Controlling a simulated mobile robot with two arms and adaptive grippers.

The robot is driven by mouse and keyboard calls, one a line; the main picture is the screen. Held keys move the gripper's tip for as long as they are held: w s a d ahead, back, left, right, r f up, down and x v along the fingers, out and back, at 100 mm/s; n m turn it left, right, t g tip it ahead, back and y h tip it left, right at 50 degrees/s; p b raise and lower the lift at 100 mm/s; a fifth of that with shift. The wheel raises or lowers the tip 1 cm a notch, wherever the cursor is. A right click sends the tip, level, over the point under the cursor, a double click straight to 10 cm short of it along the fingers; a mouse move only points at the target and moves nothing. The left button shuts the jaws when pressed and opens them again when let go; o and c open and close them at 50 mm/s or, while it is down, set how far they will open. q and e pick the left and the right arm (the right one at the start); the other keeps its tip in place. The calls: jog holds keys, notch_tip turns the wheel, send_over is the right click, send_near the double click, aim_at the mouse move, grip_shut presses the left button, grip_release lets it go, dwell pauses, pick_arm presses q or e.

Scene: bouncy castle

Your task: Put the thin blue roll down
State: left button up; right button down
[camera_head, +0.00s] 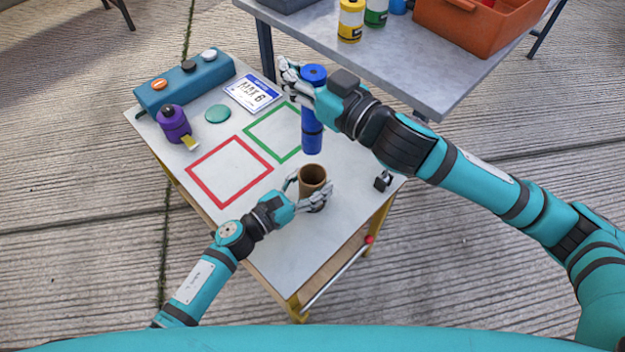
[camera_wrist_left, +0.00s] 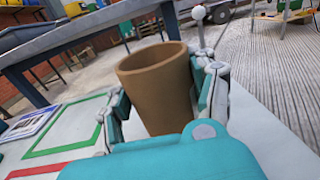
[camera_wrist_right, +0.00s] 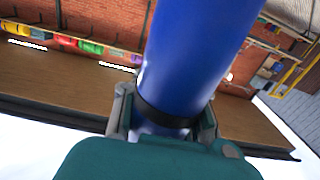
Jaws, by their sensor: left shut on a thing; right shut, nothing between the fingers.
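The thin blue roll (camera_head: 312,138) is upright by the right side of the green outlined square (camera_head: 250,139); I cannot tell if its lower end touches the table. My right gripper (camera_head: 290,78) is at its upper part and reads as shut. In the right wrist view the blue roll (camera_wrist_right: 195,50) fills the space between and beyond the finger bases; a grip on it is not clear. My left gripper (camera_head: 305,189) is shut on a brown hollow tube (camera_head: 313,174), upright near the table's right edge. The left wrist view shows this tube (camera_wrist_left: 158,90) between the fingers.
The small white table (camera_head: 262,240) also holds a red outlined square (camera_head: 203,190), purple tape dispenser (camera_head: 173,122), green disc (camera_head: 218,113), printed plate (camera_head: 253,93) and teal button box (camera_head: 187,80). A grey table (camera_head: 420,75) with an orange crate (camera_head: 470,30) stands behind.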

pick_arm(q)
jog(key=shift+c, duration=1.3)
pick_arm(e)
notch_tip(320, 180, down, 20)
jog(key=m+t+h, duration=0.2)
jog(key=m+h, duration=0.1)
jog(key=shift+w+d+t+h, duration=0.3)
jog(key=shift+w+d+h, duration=0.05)
jog(key=shift+w+h, duration=0.1)
